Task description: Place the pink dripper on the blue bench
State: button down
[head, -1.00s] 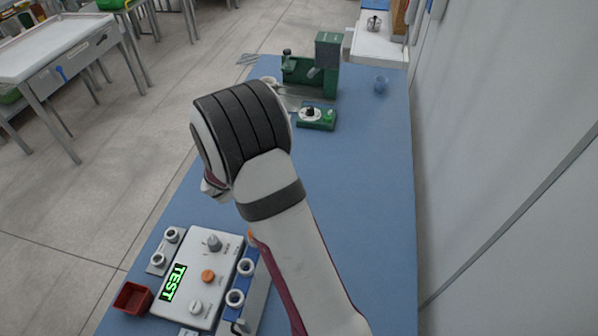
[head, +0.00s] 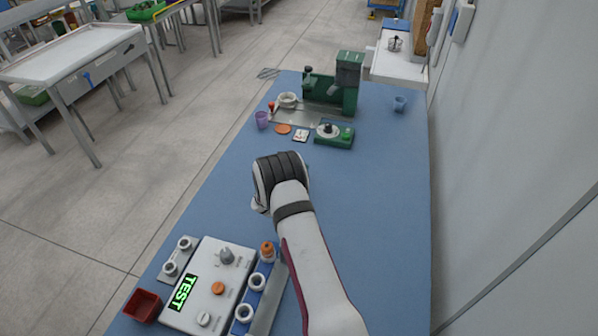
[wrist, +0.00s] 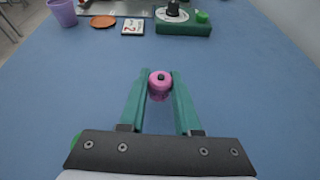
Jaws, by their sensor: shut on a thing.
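The pink dripper (wrist: 159,85) shows in the wrist view, held between the two green fingers of my gripper (wrist: 159,92). Its round pink top with a dark centre faces the camera. The blue bench (head: 370,210) lies below it, with bare blue surface around and ahead of the gripper. I cannot tell whether the dripper touches the bench. In the head view my arm hides the fingers and the dripper.
A green device (head: 334,136) with a dial, a white numbered card (head: 301,136), an orange disc (head: 283,129) and a purple cup (head: 262,119) stand ahead. A TEST panel (head: 205,285) and red box (head: 142,306) are near left.

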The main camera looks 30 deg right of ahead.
jog(key=shift+f, duration=0.7)
jog(key=shift+f, duration=0.15)
jog(key=c, duration=0.6)
grip_release()
